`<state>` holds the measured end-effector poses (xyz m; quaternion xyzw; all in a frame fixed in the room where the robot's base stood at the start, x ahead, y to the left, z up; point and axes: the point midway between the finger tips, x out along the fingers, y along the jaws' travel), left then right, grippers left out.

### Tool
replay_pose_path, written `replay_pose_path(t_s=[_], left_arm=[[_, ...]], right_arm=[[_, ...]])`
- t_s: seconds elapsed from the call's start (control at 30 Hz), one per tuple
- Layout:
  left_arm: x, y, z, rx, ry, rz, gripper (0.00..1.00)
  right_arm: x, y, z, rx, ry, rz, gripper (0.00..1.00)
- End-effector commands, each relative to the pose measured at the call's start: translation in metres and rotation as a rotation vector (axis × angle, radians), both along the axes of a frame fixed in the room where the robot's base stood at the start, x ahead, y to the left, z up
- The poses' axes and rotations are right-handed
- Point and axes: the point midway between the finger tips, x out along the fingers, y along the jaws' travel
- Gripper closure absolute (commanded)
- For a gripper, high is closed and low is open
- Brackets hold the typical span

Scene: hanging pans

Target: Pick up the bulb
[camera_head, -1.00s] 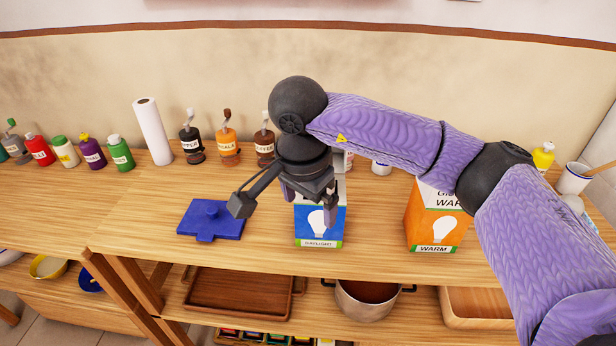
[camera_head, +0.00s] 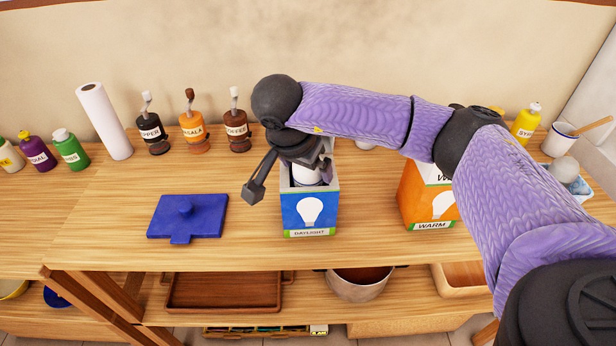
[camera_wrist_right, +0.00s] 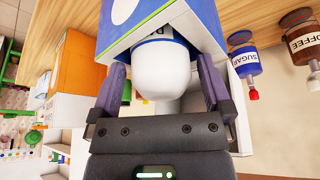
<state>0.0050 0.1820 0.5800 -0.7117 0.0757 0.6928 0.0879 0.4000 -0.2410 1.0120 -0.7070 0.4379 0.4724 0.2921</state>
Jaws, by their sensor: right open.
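The white bulb (camera_head: 305,176) sits in the open top of the blue and white daylight box (camera_head: 310,212). Its rounded white end also shows in the right wrist view (camera_wrist_right: 160,76), inside the box opening. My right gripper (camera_head: 306,172) is above the box, with its jaws open. In the right wrist view, the purple fingers of the gripper (camera_wrist_right: 162,88) are on either side of the bulb, with gaps between them and it. In the head view the gripper hides part of the bulb and the box's rim. My left gripper is not in view.
An orange warm box (camera_head: 428,200) stands to the right. A blue lid-like piece (camera_head: 188,217) lies to the left. Grinders (camera_head: 193,122), a paper roll (camera_head: 104,120) and several bottles stand along the back. The shelf's front edge is just before the boxes.

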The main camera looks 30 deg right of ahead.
Motion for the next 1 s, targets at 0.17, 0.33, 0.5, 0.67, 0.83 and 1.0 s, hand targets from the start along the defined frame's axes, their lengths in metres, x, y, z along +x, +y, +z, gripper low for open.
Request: replay_pose_path(t_s=[0.17, 0.33, 0.5, 0.67, 0.83, 1.0], left_arm=[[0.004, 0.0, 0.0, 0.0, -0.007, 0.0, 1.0], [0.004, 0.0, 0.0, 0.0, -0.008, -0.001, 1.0], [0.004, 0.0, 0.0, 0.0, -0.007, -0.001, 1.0], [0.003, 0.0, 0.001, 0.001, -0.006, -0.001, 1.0], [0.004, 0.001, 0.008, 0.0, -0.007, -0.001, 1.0], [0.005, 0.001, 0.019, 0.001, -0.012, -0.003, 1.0]], right_arm=[[0.0, 0.0, 0.001, 0.0, 0.0, 0.0, 0.28], [0.0, 0.0, 0.001, 0.0, 0.0, 0.0, 0.64], [0.0, 0.0, 0.001, 0.0, 0.0, -0.001, 0.8], [0.0, 0.0, 0.003, 0.001, -0.001, -0.001, 0.8], [0.0, 0.0, 0.028, 0.001, -0.005, -0.001, 0.8], [0.001, 0.0, 0.077, 0.001, -0.007, 0.0, 0.8]])
